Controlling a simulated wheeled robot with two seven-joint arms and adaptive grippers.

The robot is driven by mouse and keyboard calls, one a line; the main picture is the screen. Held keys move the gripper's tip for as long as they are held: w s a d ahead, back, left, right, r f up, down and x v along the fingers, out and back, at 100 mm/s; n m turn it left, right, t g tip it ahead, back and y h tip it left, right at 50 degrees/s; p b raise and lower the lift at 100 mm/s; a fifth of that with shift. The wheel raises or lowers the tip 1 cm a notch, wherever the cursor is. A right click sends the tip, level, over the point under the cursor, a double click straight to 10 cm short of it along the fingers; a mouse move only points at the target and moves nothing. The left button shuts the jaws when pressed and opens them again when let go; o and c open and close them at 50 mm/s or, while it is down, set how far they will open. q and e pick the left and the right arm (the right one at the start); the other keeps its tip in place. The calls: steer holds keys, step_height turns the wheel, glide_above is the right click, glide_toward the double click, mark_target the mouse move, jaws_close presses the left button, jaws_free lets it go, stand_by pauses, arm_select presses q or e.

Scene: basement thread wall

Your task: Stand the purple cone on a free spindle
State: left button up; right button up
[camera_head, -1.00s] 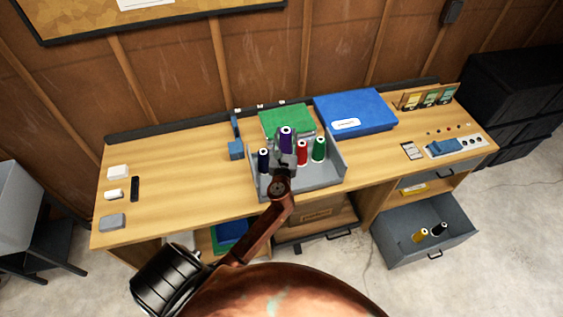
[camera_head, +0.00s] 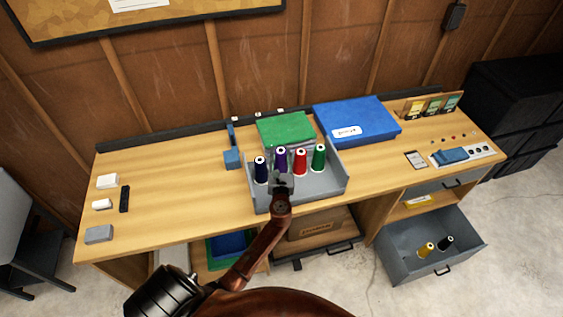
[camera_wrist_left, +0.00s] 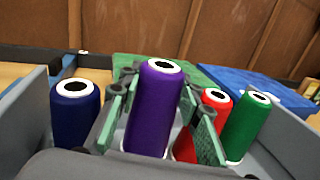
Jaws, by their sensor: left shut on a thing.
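The purple cone (camera_head: 281,161) stands upright in the grey tray (camera_head: 325,187), between the navy cone (camera_head: 261,170) and the red cone (camera_head: 300,162). The green cone (camera_head: 319,158) is at the right end of the row. My left gripper (camera_head: 281,179) is shut on the purple cone. In the left wrist view its green-padded fingers are on both sides of the purple cone (camera_wrist_left: 153,110). The purple cone's base and any spindle under it are hidden. My right gripper is not in view.
A green box (camera_head: 285,129) and a blue box (camera_head: 355,121) lie behind the tray. An open drawer (camera_head: 400,262) at the lower right holds a yellow cone (camera_head: 426,250) and a black cone (camera_head: 445,243). The table's left half is mostly clear.

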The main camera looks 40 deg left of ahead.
mark_target(281, 164)
arm_select(q)
steer(key=shift+f+b, duration=0.35)
steer(key=shift+f, duration=1.15)
steer(key=shift+f, duration=0.15)
steer(key=o, duration=1.2)
steer(key=shift+o, duration=0.2)
steer(key=shift+s+d, duration=0.15)
steer(key=shift+s, duration=0.05)
steer(key=v, duration=1.1)
steer(key=shift+s+r+p, duration=0.2)
steer(key=shift+r+p, duration=0.05)
steer(key=shift+p, duration=0.1)
steer(key=shift+d, duration=0.15)
